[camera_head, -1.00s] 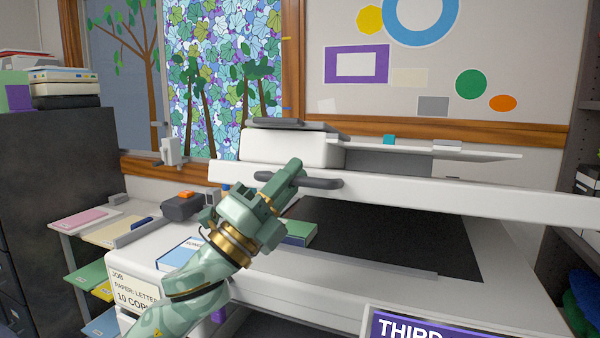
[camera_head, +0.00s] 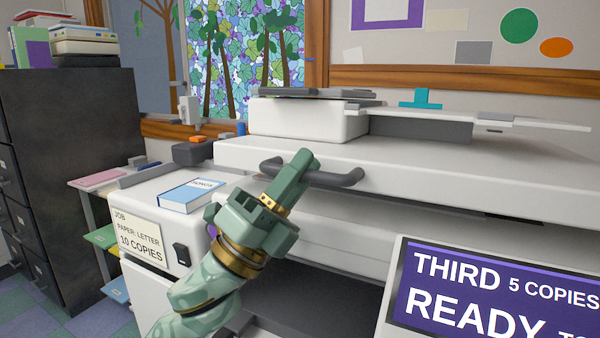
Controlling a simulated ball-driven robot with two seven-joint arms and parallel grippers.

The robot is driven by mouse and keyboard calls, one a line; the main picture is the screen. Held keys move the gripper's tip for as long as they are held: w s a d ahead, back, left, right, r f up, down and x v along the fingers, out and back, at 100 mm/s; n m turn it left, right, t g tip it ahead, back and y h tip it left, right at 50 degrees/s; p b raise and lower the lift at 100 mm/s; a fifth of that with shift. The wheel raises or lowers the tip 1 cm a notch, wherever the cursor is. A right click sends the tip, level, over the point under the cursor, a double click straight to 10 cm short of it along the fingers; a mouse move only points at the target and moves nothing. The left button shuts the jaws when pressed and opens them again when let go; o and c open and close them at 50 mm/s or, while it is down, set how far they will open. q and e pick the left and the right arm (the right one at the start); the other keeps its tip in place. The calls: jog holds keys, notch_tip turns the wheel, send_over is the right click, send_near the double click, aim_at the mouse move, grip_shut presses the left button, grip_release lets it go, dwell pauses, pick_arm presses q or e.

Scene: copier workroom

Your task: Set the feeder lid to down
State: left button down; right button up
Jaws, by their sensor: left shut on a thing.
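The feeder lid (camera_head: 430,165) is the wide white cover on top of the copier. It lies low and nearly flat over the copier body (camera_head: 330,245), with a dark gap still showing under it toward the right. A dark grey bar handle (camera_head: 345,177) runs along its front edge. My left gripper (camera_head: 300,170) is shut on the left part of this handle; its fingers hide part of the bar. The glass under the lid is almost wholly hidden. My right gripper is not in view.
A blue-covered book (camera_head: 188,196) lies on the copier's left ledge, above a job card (camera_head: 140,238). A display panel (camera_head: 490,295) stands at the lower right. A dark filing cabinet (camera_head: 75,170) is at the left. A teal clip-like thing (camera_head: 421,98) sits at the feeder tray.

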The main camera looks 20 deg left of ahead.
pick_arm(q)
jog(key=c, duration=1.7)
grip_release()
jog(key=shift+w, duration=0.1)
jog(key=b+v, duration=0.1)
jog(key=v, duration=1.5)
jog(key=shift+s+a, duration=0.15)
jog(key=shift+s, duration=0.1)
